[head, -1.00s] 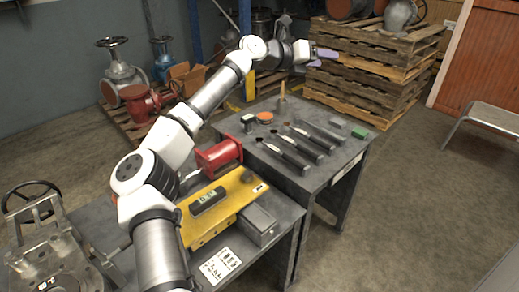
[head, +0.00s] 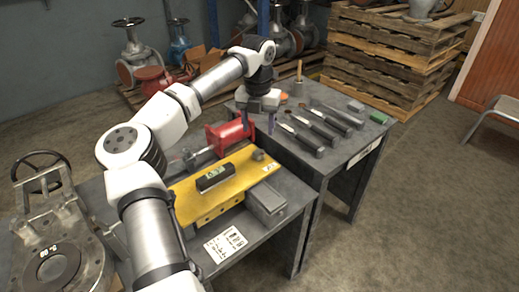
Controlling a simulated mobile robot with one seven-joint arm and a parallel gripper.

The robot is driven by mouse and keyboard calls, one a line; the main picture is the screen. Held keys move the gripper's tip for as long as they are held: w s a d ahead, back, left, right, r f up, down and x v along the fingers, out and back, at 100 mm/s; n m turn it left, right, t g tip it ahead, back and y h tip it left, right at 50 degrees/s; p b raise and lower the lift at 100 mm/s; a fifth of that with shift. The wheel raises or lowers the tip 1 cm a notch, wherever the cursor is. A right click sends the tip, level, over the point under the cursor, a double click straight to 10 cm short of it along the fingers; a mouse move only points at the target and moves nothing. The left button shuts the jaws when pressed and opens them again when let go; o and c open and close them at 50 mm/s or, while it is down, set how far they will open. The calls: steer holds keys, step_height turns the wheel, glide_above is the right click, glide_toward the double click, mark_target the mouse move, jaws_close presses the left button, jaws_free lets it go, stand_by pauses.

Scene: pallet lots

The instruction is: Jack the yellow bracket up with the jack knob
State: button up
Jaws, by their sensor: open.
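The yellow bracket (head: 225,190) lies on the nearer grey bench, with a black spirit level (head: 214,178) on top of it. A small dark grey knob (head: 258,155), which looks like the jack knob, stands at the bracket's far right end. My gripper (head: 258,123) points down with its fingers apart and empty. In the picture it is just above the knob, between the red cylinder and the tool bench; its exact distance from the knob cannot be told. The level's reading is too small to tell.
A red flanged cylinder (head: 229,136) sits behind the bracket. A grey block (head: 266,203) and a printed card (head: 225,244) are at its right and front. The second bench (head: 300,165) holds several dark-handled tools. A valve (head: 58,255) stands at left.

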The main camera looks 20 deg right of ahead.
mark_target(258, 152)
step_height(258, 152, down, 9)
steer(key=shift+f, duration=0.1)
stand_by(0.3)
steer(key=c, duration=1)
steer(key=shift+m+p, duration=0.3)
steer(key=shift+m, duration=0.1)
steer(key=m, duration=0.3)
steer(key=shift+m, duration=0.4)
steer(key=m+p, duration=0.1)
steer(key=m, duration=0.4)
steer(key=shift+w, duration=0.1)
steer(key=m, duration=0.4)
steer(key=shift+m+p, duration=0.4)
steer(key=m, duration=0.4)
steer(key=shift+m, duration=0.4)
